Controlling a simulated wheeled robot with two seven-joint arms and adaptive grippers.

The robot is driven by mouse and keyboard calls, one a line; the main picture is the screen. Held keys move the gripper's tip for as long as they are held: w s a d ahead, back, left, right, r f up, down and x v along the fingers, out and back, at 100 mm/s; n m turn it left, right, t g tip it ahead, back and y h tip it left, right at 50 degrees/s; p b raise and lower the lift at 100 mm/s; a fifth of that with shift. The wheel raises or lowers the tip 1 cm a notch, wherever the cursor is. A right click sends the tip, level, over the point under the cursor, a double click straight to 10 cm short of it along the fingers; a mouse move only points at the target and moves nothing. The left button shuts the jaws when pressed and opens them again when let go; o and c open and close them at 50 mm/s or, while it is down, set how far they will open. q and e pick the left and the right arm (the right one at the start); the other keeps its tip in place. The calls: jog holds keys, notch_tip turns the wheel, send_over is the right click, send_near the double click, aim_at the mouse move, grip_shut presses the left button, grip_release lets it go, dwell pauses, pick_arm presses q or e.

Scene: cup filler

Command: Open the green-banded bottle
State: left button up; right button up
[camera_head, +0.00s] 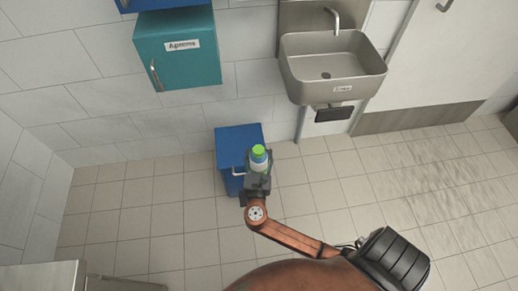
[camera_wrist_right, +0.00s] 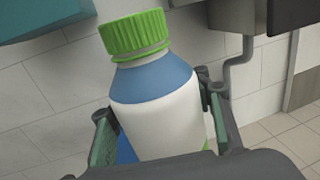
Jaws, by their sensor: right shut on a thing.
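A white bottle (camera_head: 259,163) with a blue shoulder and a ribbed green cap (camera_head: 258,151) is held by my right gripper (camera_head: 258,181). In the right wrist view the bottle (camera_wrist_right: 155,115) stands slightly tilted between the two fingers of my right gripper (camera_wrist_right: 160,130). The cap (camera_wrist_right: 134,34) sits on the neck, with a thin green ring just below it. A bit of green shows low at the bottle's right edge; the bottom is hidden. My left gripper is not in view.
A blue bin-like box (camera_head: 239,133) stands on the floor by the wall, behind the bottle. A teal wall cabinet (camera_head: 178,52) hangs at upper left. A metal sink (camera_head: 331,66) is at upper right. The tiled floor to the right is clear.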

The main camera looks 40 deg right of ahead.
jog(key=shift+r, duration=0.1)
grip_shut()
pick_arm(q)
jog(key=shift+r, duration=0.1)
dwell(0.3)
